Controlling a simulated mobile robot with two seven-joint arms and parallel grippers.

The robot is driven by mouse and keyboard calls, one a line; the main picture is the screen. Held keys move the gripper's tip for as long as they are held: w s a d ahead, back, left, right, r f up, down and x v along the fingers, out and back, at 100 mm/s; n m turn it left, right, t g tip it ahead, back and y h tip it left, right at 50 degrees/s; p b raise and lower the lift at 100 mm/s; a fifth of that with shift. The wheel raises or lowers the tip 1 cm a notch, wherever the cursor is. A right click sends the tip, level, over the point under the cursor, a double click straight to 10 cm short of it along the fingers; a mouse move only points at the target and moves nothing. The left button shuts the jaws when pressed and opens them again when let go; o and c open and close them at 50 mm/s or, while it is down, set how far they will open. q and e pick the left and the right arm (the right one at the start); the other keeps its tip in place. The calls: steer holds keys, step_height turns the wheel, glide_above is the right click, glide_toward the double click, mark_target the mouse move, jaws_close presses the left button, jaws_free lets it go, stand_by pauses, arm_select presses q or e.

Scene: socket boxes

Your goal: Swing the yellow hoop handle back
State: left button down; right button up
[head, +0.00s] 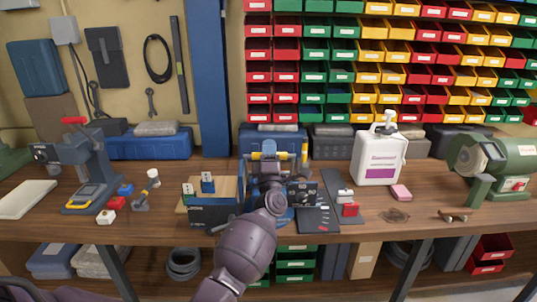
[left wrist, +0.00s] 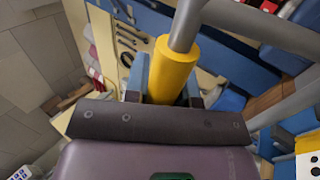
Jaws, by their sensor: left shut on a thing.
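The hoop handle's yellow grip (left wrist: 172,70) is a yellow sleeve on a grey metal bar in the left wrist view. My left gripper (left wrist: 166,88) is shut on it, with the sleeve between the fingers. In the head view, yellow parts (head: 304,153) show beside my left gripper (head: 269,158), above the blue socket boxes at the middle of the bench. My gripper and arm hide much of the hoop and the box below it. My right gripper is not in view.
An open box with a wooden insert (head: 228,187) stands left of my arm. A black tray (head: 318,219) lies to the right. A white jug (head: 380,158), a pink block (head: 401,192) and a green grinder (head: 480,160) stand farther right. A vise-like press (head: 90,165) stands at left.

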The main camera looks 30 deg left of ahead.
arm_select(q)
steer(key=w+a+f+g+h, duration=0.1)
steer(key=w+a+f+g, duration=0.1)
steer(key=w, duration=0.4)
steer(key=w+a+f+g+h+p, duration=0.1)
steer(key=w+a+f+g, duration=0.1)
steer(key=w+a, duration=0.3)
steer(key=shift+w, duration=0.45)
steer(key=c, duration=1)
jaws_free()
steer(key=shift+a+r, duration=0.1)
steer(key=shift+o, duration=0.2)
steer(key=shift+s+r+p, duration=0.1)
steer(key=shift+r+p, duration=0.1)
steer(key=shift+p, duration=0.1)
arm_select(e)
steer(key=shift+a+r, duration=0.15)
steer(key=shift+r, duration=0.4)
